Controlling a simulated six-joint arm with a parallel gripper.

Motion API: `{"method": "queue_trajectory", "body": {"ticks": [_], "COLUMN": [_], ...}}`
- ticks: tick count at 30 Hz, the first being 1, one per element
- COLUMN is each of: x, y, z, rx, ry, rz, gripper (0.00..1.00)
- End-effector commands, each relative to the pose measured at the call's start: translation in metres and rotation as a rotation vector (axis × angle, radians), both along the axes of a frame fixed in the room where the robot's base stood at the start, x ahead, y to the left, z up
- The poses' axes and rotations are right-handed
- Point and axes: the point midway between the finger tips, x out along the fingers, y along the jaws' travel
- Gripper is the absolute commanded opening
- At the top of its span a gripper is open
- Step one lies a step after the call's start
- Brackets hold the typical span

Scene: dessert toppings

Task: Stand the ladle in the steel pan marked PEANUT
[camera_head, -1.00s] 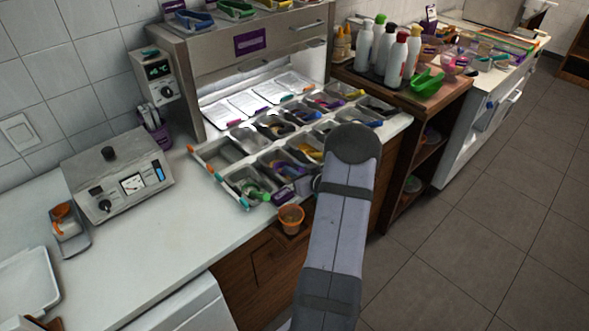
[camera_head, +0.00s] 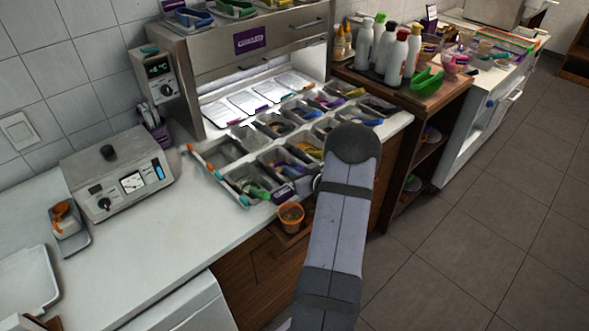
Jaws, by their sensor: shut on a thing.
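My arm (camera_head: 338,230) rises from the bottom, and its rounded grey joint (camera_head: 351,143) covers the right part of the pan rows. My gripper is not visible; the arm hides whatever lies behind it. Several steel pans sit in rows in the counter, among them a front-left pan with a green-handled tool (camera_head: 256,192) and an empty-looking pan (camera_head: 222,153) behind it. Other pans hold toppings and coloured handles. A purple tag (camera_head: 284,192) is at the front edge, but its lettering is too small to read. I cannot tell which pan is marked PEANUT, nor pick out the ladle.
An orange cup (camera_head: 291,215) stands at the counter's front, left of my arm. A grey dial box (camera_head: 119,175) is at the left. Bottles (camera_head: 397,58) and a green scoop (camera_head: 427,80) stand on the wooden cart. The white counter (camera_head: 150,240) has clear room.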

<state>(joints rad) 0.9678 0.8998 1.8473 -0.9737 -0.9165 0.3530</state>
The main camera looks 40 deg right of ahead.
Motion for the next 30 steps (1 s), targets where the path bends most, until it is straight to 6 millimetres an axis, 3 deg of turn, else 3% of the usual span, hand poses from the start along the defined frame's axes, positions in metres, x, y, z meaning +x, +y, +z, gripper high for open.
{"method": "queue_trajectory", "body": {"ticks": [6, 7, 9, 15, 18, 30], "x": [0.0002, 0.0002, 0.0002, 0.0001, 0.0, 0.0], "y": [-0.0001, -0.0001, -0.0001, -0.0001, 0.0, -0.0001], "z": [0.0002, 0.0002, 0.0002, 0.0002, -0.0001, 0.0027], "rx": [0.0, 0.0, 0.0, 0.0, 0.0, 0.0], "ry": [-0.001, -0.001, -0.001, -0.001, 0.0, 0.0], "rz": [0.0, 0.0, 0.0, 0.0, 0.0, 0.0], "gripper": [0.0, 0.25, 0.41, 0.42, 0.57, 0.57]}}
